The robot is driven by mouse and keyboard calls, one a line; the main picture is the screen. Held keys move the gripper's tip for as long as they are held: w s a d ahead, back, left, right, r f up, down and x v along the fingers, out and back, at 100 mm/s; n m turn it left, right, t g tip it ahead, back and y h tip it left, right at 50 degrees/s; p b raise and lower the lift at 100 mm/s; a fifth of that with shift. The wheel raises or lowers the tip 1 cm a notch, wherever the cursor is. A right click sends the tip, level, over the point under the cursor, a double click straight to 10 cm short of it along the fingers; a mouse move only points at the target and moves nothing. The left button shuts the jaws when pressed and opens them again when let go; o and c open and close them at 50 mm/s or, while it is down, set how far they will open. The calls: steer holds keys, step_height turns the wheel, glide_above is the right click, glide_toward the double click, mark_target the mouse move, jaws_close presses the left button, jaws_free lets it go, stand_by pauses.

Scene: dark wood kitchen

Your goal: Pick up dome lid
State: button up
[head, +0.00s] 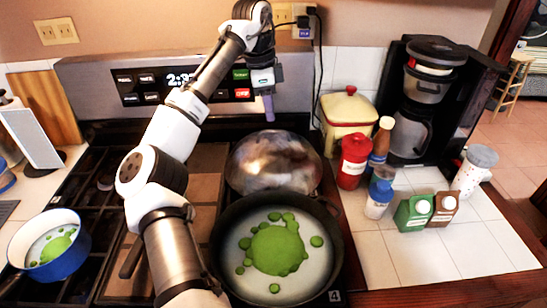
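A shiny metal dome lid (274,162) lies dome up at the back right of the stove in the head view. Its front edge is next to the rim of a dark frying pan (226,277), which partly hides it. My gripper (268,115) points down above and behind the dome lid, in front of the stove's back panel, and looks apart from it. I see it nearly edge-on and small, so the finger gap does not show. I see nothing hanging from it.
The frying pan holds green and white contents. A blue pot (62,268) stands at the left. A yellowish canister (345,112), a red bottle (353,165) and a coffee maker (430,90) stand right of the stove. White counter tiles at the front right are clear.

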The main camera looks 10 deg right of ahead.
mark_target(274, 130)
steer(key=shift+d+f+p, duration=0.15)
steer(key=shift+f+p, duration=0.1)
steer(key=shift+f, duration=0.85)
steer(key=shift+d+f+p, duration=0.2)
steer(key=shift+f, duration=0.85)
steer(key=shift+d+f+p, duration=0.15)
steer(key=shift+f+p, duration=0.1)
steer(key=shift+f, duration=0.85)
jaws_close()
steer(key=shift+r, duration=0.1)
